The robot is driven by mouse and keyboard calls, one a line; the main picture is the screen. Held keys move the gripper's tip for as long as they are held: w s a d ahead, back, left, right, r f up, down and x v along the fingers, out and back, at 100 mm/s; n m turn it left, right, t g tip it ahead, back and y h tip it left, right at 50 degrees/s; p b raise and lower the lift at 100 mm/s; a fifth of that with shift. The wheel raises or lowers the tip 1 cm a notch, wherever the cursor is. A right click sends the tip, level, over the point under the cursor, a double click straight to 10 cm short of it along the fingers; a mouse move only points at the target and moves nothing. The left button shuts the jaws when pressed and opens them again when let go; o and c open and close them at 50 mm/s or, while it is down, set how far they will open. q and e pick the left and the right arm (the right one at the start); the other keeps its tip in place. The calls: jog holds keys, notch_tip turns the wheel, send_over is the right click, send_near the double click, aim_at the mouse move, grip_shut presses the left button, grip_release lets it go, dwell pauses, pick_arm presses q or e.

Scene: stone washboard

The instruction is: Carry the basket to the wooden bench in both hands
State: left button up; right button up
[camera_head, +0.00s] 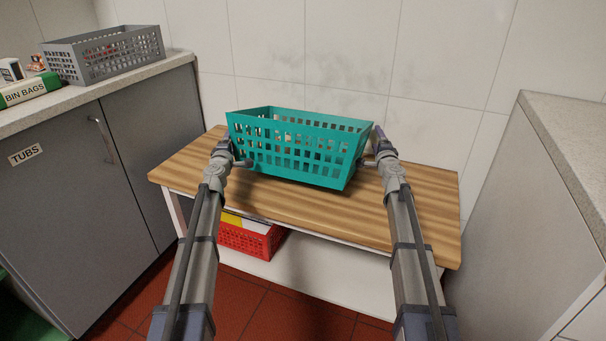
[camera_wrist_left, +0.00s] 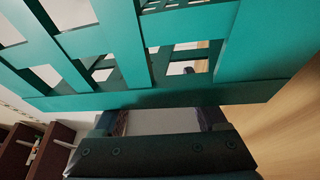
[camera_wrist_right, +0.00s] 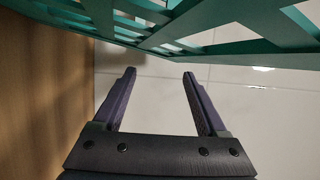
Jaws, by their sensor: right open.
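The teal slatted basket (camera_head: 293,153) is on the wooden bench (camera_head: 420,205), near its back edge, and looks upright. My left gripper (camera_head: 238,158) is at the basket's left end. In the left wrist view its fingers (camera_wrist_left: 160,115) are spread apart, with their tips partly hidden by the basket's wall (camera_wrist_left: 200,98). My right gripper (camera_head: 373,150) is at the basket's right end. In the right wrist view its fingers (camera_wrist_right: 159,72) are open with nothing between them, and the basket's wall (camera_wrist_right: 225,20) crosses above them.
A grey basket (camera_head: 105,52) and a bin bags box (camera_head: 28,90) stand on the left counter (camera_head: 80,95). A red crate (camera_head: 245,238) is on the shelf under the bench. A grey counter (camera_head: 560,120) stands at the right. The bench top is bare in front of the basket.

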pick_arm(q)
jog(key=shift+a, duration=0.45)
jog(key=shift+o, duration=1.2)
jog(key=shift+a, duration=0.1)
pick_arm(e)
jog(key=shift+d, duration=0.55)
pick_arm(q)
jog(key=shift+o, duration=0.7)
pick_arm(e)
jog(key=shift+o, duration=0.5)
jog(key=o, duration=0.3)
pick_arm(q)
jog(key=shift+s, duration=0.1)
